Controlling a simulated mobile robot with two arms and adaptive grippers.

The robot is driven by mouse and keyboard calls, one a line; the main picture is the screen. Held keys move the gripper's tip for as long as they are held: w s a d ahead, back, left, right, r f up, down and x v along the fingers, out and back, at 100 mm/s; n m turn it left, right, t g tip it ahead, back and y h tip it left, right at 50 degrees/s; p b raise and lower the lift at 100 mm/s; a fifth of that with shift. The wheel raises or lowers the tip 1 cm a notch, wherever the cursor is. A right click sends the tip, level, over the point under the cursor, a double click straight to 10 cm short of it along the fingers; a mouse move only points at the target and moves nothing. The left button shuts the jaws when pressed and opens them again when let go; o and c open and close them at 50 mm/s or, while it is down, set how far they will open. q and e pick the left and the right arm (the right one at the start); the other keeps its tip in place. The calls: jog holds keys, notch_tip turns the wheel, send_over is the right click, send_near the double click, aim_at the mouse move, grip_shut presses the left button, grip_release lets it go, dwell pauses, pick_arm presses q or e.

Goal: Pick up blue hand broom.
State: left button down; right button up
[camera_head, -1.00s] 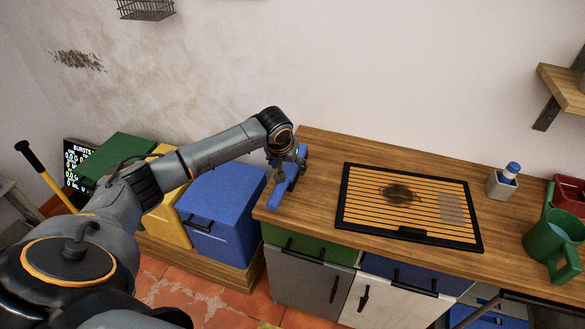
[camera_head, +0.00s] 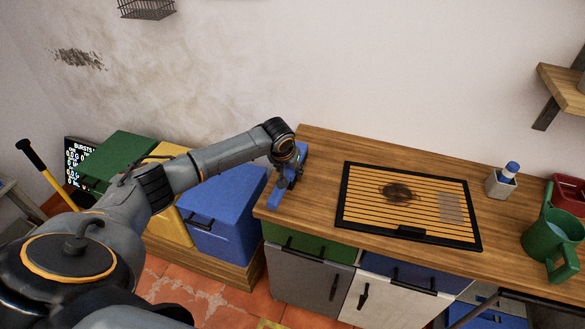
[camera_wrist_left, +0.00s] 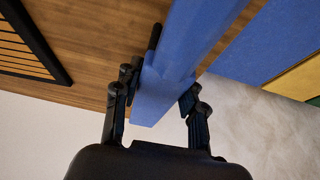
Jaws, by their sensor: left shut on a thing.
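The blue hand broom (camera_head: 277,199) lies at the left end of the wooden counter, its length running from the front edge toward the wall. My left gripper (camera_head: 288,177) is down over it and hides its middle part. In the left wrist view the broom (camera_wrist_left: 187,45) runs between the two fingers of my left gripper (camera_wrist_left: 162,92), which are shut on it from both sides. I cannot tell whether the broom is clear of the counter. My right gripper is not in view.
A black-framed slatted panel (camera_head: 408,232) lies on the counter (camera_head: 320,149) to the right of the broom. A small holder with a blue-topped item (camera_head: 501,184) and a green watering can (camera_head: 552,242) stand further right. Blue (camera_head: 228,208), yellow and green bins stand left of the counter.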

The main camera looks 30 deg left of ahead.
pick_arm(q)
jog(key=shift+r, duration=0.1)
jog(key=shift+w+r, duration=0.1)
jog(key=shift+r, duration=0.45)
jog(key=s+r, duration=0.1)
jog(key=r, duration=0.1)
jog(key=s+r, duration=0.2)
jog(key=r, duration=0.1)
jog(key=s+r+b, duration=0.1)
jog(key=s+r, duration=0.1)
jog(key=shift+a+r, duration=0.2)
jog(key=shift+r, duration=0.1)
jog(key=s+r+b, duration=0.1)
jog(key=s+r, duration=0.3)
jog(key=s, duration=0.5)
jog(key=shift+a+b, duration=0.15)
jog(key=shift+b, duration=0.25)
jog(key=shift+r, duration=0.1)
